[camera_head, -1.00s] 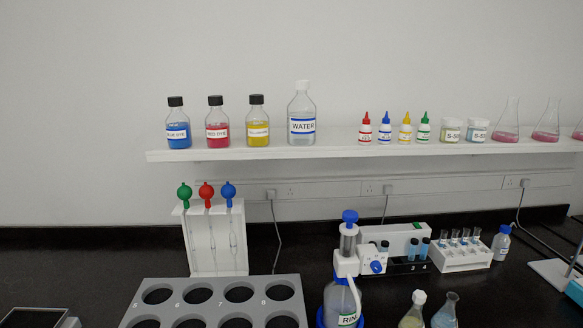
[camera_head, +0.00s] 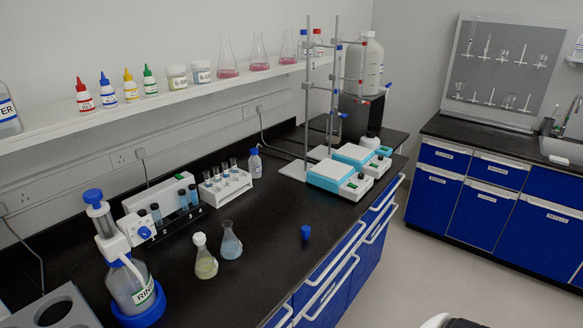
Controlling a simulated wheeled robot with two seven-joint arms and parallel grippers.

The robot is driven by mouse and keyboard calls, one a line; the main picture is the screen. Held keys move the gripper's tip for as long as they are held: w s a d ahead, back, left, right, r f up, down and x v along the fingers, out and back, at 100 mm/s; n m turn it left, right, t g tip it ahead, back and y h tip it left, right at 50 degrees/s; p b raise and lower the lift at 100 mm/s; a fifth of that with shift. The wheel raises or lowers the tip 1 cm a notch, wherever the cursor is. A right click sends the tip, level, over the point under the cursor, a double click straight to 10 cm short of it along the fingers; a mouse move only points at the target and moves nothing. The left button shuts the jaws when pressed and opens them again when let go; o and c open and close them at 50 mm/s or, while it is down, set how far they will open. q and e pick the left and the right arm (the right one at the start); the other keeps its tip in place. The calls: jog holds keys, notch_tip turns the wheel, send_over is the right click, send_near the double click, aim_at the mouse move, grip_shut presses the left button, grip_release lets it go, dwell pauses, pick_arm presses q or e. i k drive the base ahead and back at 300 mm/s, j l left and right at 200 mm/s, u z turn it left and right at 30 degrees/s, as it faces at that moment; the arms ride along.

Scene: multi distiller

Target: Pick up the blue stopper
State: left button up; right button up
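A small blue stopper (camera_head: 306,232) stands on the black bench top (camera_head: 262,262), near its front edge. It is clear of the things around it. A flask with pale blue liquid (camera_head: 230,243) stands to its left, and no stopper shows in its mouth. Neither of my grippers is in view.
A white-capped flask (camera_head: 205,258) and a rinse bottle dispenser (camera_head: 130,280) stand further left. Teal-and-white stirrer units (camera_head: 340,174) with tall metal stands (camera_head: 307,90) are behind the stopper. Blue drawers (camera_head: 335,275) with white handles lie below the bench edge. The bench around the stopper is bare.

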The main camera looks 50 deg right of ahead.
aim_at(305, 230)
jog(key=z, duration=1.6)
